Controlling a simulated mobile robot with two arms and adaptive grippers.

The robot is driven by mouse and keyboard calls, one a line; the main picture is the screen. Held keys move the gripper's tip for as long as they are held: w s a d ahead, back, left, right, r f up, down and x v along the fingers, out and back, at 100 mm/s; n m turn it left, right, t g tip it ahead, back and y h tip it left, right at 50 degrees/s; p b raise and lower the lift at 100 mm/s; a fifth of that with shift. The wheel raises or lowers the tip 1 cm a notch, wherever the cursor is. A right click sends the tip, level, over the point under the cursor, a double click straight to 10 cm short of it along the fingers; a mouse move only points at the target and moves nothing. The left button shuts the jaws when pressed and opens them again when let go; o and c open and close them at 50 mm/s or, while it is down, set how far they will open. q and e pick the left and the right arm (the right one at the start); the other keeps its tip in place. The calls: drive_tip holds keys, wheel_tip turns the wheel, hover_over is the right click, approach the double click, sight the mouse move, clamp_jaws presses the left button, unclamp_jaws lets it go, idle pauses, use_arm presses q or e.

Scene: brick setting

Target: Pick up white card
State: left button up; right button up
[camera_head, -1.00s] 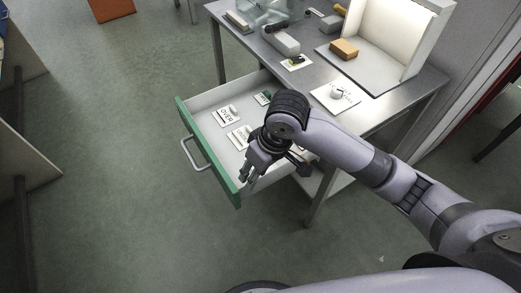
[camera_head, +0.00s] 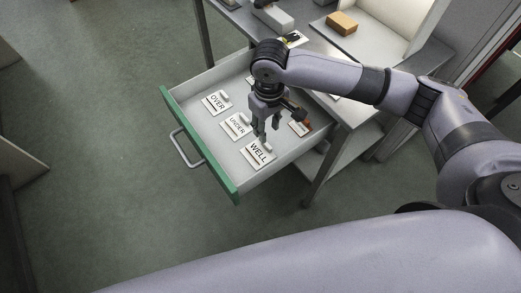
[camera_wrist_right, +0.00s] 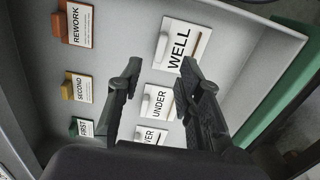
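Three white cards with pale tabs lie in an open drawer: WELL (camera_head: 258,154) nearest the front corner, UNDER (camera_head: 236,126) in the middle, and OVER (camera_head: 216,103) farther back. The right wrist view also shows WELL (camera_wrist_right: 182,44), UNDER (camera_wrist_right: 158,104) and, partly hidden, OVER (camera_wrist_right: 150,137). My right gripper (camera_head: 265,138) points down over the drawer, close to the WELL and UNDER cards. In the right wrist view its fingers (camera_wrist_right: 164,78) are apart with nothing held between them. My left gripper is not in view.
White cards with coloured tabs, REWORK (camera_wrist_right: 78,25), SECOND (camera_wrist_right: 78,89) and FIRST (camera_wrist_right: 83,128), line the drawer's other side. The green drawer front (camera_head: 202,148) and low drawer walls surround the cards. The steel table (camera_head: 222,22) stands above and behind, carrying an orange-brown block (camera_head: 342,23).

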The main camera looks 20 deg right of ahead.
sight(267, 144)
drive_tip(key=shift+f, duration=1.6)
wheel_tip(267, 144, down, 4)
drive_tip(key=shift+s+r, duration=0.1)
drive_tip(key=shift+r, duration=0.1)
drive_tip(key=shift+f, duration=0.35)
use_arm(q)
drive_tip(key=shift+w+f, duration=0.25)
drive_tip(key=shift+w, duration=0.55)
use_arm(e)
clamp_jaws()
